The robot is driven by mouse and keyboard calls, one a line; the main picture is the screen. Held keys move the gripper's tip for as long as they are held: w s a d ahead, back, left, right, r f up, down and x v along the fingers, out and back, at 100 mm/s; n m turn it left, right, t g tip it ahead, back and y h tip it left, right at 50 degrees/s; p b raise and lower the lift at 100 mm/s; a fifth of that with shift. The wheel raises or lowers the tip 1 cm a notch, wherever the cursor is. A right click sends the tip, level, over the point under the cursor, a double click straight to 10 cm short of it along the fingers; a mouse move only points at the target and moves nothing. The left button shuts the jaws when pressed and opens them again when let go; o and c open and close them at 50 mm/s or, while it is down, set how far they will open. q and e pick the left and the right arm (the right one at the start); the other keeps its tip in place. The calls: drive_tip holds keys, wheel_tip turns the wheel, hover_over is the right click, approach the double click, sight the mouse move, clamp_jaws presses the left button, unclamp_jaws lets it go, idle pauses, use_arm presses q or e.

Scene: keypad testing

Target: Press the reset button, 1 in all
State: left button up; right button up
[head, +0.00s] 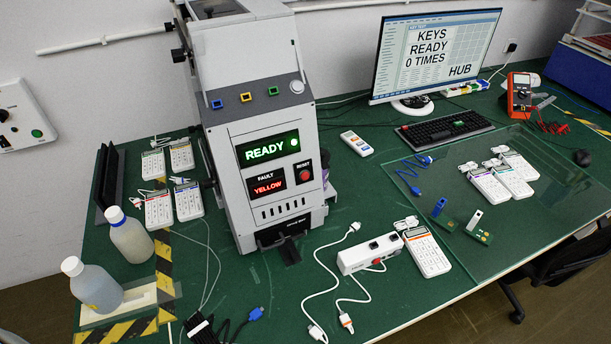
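The reset button (304,175) is a round red button under the label RESET on the front of the tall grey test machine (225,130). It is unobstructed in the head view. To its left a dark display (267,185) reads YELLOW in red under the word FAULT. Above it a green display (268,149) reads READY. Neither of my grippers shows in the head view.
A white hub box (369,253) and a keypad (427,252) lie right of the machine. Bottles (130,237) and keypads (158,211) stand left. The monitor (437,55) reads KEYS READY 0 TIMES, HUB. Loose cables (318,290) cross the front of the green table.

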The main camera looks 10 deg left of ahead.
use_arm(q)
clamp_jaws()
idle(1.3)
